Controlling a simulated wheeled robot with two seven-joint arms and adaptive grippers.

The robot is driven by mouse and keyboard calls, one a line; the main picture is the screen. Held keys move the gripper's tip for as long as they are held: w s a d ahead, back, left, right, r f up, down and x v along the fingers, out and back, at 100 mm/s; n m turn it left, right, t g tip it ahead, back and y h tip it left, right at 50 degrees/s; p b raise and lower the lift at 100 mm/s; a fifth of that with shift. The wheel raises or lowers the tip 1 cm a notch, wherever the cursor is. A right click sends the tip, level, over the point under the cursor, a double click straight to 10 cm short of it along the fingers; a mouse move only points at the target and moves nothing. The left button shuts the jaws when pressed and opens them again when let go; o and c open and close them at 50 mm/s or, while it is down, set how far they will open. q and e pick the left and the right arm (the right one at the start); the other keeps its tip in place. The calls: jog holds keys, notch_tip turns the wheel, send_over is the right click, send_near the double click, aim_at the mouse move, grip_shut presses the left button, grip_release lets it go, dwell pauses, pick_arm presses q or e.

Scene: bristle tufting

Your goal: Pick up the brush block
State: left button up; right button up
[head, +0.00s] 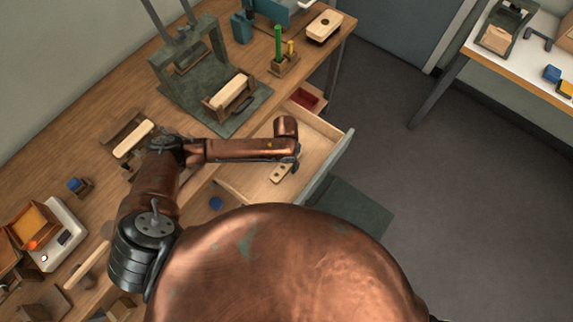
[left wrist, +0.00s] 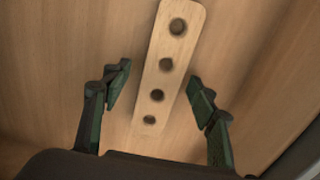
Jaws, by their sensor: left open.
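The brush block (head: 279,175) is a pale wooden bar with a row of round dark holes. It lies in the open drawer (head: 259,187) in the head view, partly hidden by my left gripper (head: 292,163). In the left wrist view the block (left wrist: 165,62) runs slightly tilted up the picture on the wooden drawer floor. My left gripper (left wrist: 160,76) is open, with one green-padded finger on each side of the block. Neither finger appears to touch it. My right gripper is not in view.
The drawer's front wall (head: 340,165) stands just right of my gripper, and a red tray (head: 307,98) sits at its far end. The workbench (head: 95,115) carries a green press (head: 188,62), another pale block (head: 133,139) and a holder with a green tube (head: 278,43).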

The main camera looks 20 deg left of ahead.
pick_arm(q)
jog(key=shift+f, duration=0.35)
jog(key=shift+r, duration=0.1)
jog(key=c, duration=1.4)
jog(key=shift+o, duration=0.2)
